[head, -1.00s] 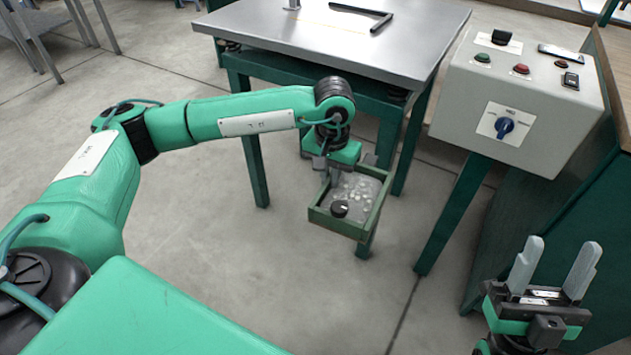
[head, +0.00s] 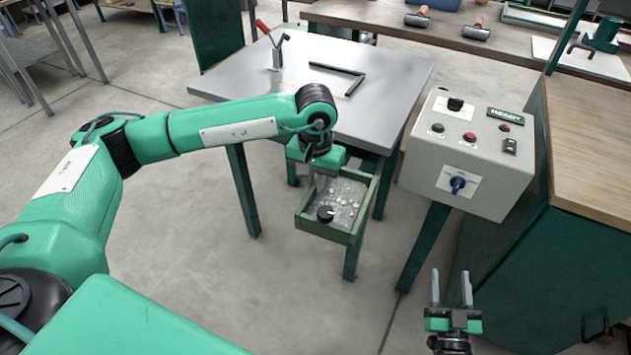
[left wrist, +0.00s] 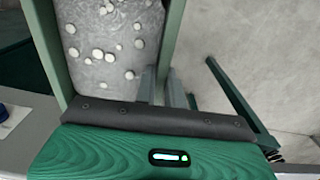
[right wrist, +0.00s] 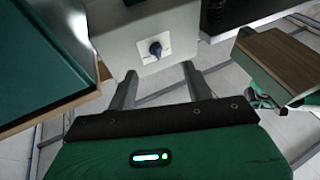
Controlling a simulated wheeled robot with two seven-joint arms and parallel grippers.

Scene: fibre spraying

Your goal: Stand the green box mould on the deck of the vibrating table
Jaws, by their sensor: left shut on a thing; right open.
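The green box mould (head: 327,231) is an open box with grey, pebble-dotted filling and a dark round knob inside. My left gripper (head: 322,180) is shut on its wall and holds it in the air, in front of the vibrating table's near edge. The mould also shows in the left wrist view (left wrist: 172,40), beside the fingers (left wrist: 158,85). The vibrating table's grey metal deck (head: 350,105) is behind the mould and bears a black L-shaped bar (head: 345,73) and an upright clamp (head: 277,52). My right gripper (head: 452,290) is open and empty, low at the right.
A grey control box (head: 468,150) with buttons, a blue knob (head: 458,185) and a READY display stands right of the table on a green leg. A wood-topped bench (head: 590,140) is at the right. A bench with rollers (head: 485,30) is at the back. The deck's front is bare.

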